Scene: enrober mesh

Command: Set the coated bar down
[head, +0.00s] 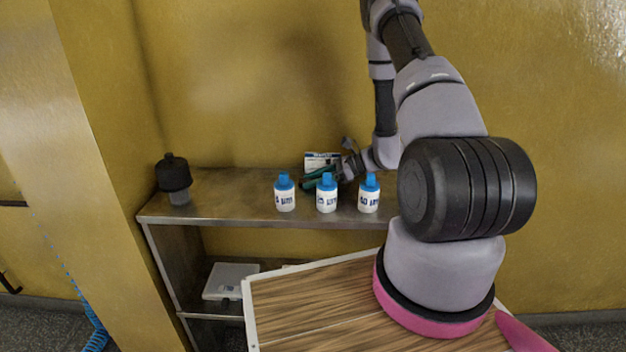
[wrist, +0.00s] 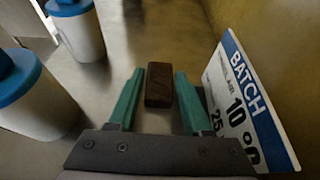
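The coated bar (wrist: 158,85) is a dark brown block in the wrist view. It sits between the green fingertips of my gripper (wrist: 159,82), which close in on both its long sides. It lies lengthwise between the fingers, close to the shelf top; I cannot tell whether it touches the surface. In the head view my gripper (head: 318,180) is low over the metal shelf (head: 235,207), behind the bottles. The bar is hidden there.
Three white bottles with blue caps (head: 285,194) (head: 326,194) (head: 369,194) stand along the shelf's front. A batch sign (wrist: 245,98) stands close at the right finger. A black-topped jar (head: 174,178) stands at the shelf's left end. The shelf between is clear.

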